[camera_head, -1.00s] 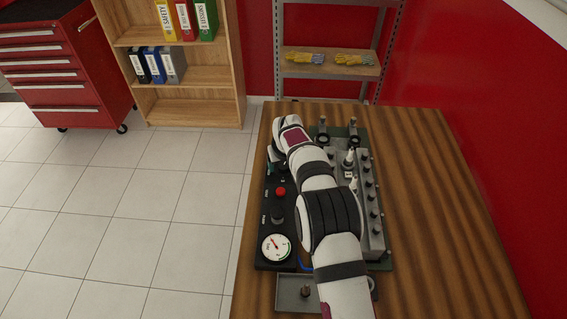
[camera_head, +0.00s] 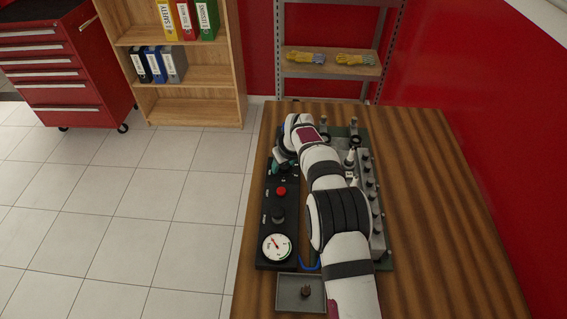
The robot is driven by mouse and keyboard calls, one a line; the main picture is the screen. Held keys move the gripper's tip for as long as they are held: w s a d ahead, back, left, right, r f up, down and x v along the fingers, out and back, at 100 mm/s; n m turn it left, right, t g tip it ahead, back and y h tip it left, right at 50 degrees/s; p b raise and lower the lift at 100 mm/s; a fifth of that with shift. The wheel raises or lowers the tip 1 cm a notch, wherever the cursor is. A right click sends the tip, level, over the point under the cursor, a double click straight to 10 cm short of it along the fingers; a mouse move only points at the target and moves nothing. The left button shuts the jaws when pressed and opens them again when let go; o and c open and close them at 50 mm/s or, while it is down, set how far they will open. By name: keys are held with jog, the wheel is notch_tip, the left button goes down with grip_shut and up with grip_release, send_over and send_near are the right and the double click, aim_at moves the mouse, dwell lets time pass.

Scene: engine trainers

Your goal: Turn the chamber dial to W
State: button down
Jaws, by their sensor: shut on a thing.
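A black control panel (camera_head: 266,231) lies along the left side of the engine trainer on the table. My gripper (camera_head: 281,170) is over the far end of this panel, pointing down. It is shut on what appears to be the chamber dial, which my gripper and wrist hide almost completely. The dial's pointer and its letters, including the W, cannot be read. Nearer on the same panel are a red button (camera_head: 281,191), a black knob (camera_head: 278,215) and a round white gauge (camera_head: 277,247) with a red needle.
A grey engine block (camera_head: 377,240) with several dark knobs stands right of the panel, partly behind my arm. A small grey tray (camera_head: 288,304) holding a dark part (camera_head: 305,292) sits at the near end. The wooden table (camera_head: 440,220) is clear on the right.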

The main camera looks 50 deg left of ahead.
jog(key=shift+w+d+r+n, duration=0.1)
jog(key=shift+w+d+n, duration=0.05)
jog(key=shift+w+n, duration=0.4)
jog(key=shift+s, duration=0.1)
jog(key=c, duration=0.5)
grip_release()
jog(key=shift+c, duration=0.2)
jog(key=shift+o, duration=0.5)
jog(key=shift+s, duration=0.15)
jog(key=v, duration=1.5)
jog(key=shift+d+r, duration=0.25)
jog(key=shift+r, duration=0.05)
